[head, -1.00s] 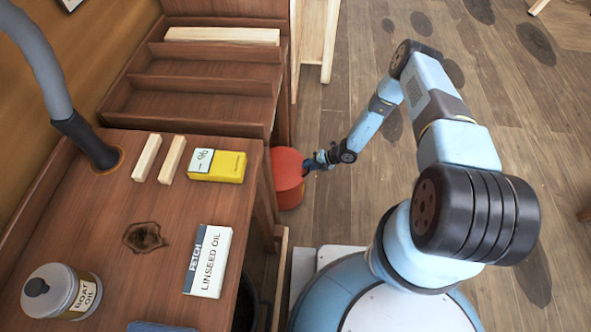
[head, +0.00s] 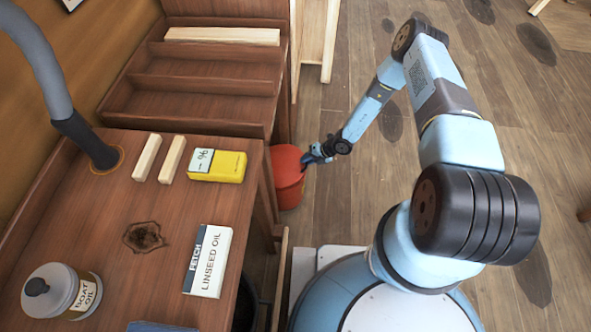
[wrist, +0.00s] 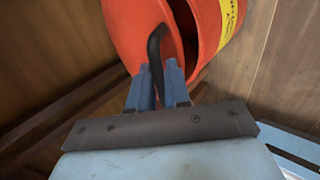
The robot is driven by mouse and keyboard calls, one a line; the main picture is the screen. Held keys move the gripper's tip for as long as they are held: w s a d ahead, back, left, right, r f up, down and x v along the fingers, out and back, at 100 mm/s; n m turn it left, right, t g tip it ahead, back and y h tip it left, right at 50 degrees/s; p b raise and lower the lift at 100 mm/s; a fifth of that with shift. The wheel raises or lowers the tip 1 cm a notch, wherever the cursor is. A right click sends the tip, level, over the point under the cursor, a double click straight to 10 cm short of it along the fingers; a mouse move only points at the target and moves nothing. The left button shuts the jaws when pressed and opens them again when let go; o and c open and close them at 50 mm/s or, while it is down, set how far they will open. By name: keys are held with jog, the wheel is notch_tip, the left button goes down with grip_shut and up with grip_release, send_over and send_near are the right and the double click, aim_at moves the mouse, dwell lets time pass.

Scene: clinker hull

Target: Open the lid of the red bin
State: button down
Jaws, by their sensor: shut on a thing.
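The red bin (head: 289,196) stands on the floor beside the wooden bench, partly hidden by it in the head view. In the wrist view its red body (wrist: 208,25) with a yellow label shows at the upper right. The red lid (wrist: 125,30) is at the upper left, tilted away from the body, with a dark gap between them. My gripper (wrist: 160,80) is shut on the lid's black curved handle (wrist: 155,45). In the head view my gripper (head: 308,160) is at the bin's upper right side.
The bench top (head: 100,215) holds a linseed oil box (head: 208,262), a boat oil tin (head: 62,292), a yellow box (head: 217,166) and two pale wood strips. Stepped shelves (head: 205,95) stand behind it. The floor (head: 340,200) right of the bin is clear.

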jog(key=shift+a+r, duration=0.25)
jog(key=shift+r, duration=0.05)
jog(key=shift+h, duration=0.6)
jog(key=shift+a+r, duration=0.35)
jog(key=shift+r, duration=0.4)
jog(key=shift+a+r, duration=0.35)
jog(key=shift+r, duration=0.35)
jog(key=shift+a+r, duration=0.35)
jog(key=shift+r, duration=0.4)
jog(key=shift+h, duration=0.6)
jog(key=shift+a+r, duration=0.75)
jog(key=shift+r, duration=0.25)
jog(key=shift+a+r, duration=0.75)
jog(key=shift+r, duration=0.2)
jog(key=shift+h, duration=0.6)
jog(key=shift+w+a+r, duration=0.15)
jog(key=shift+a+r, duration=1.45)
jog(key=shift+a, duration=0.25)
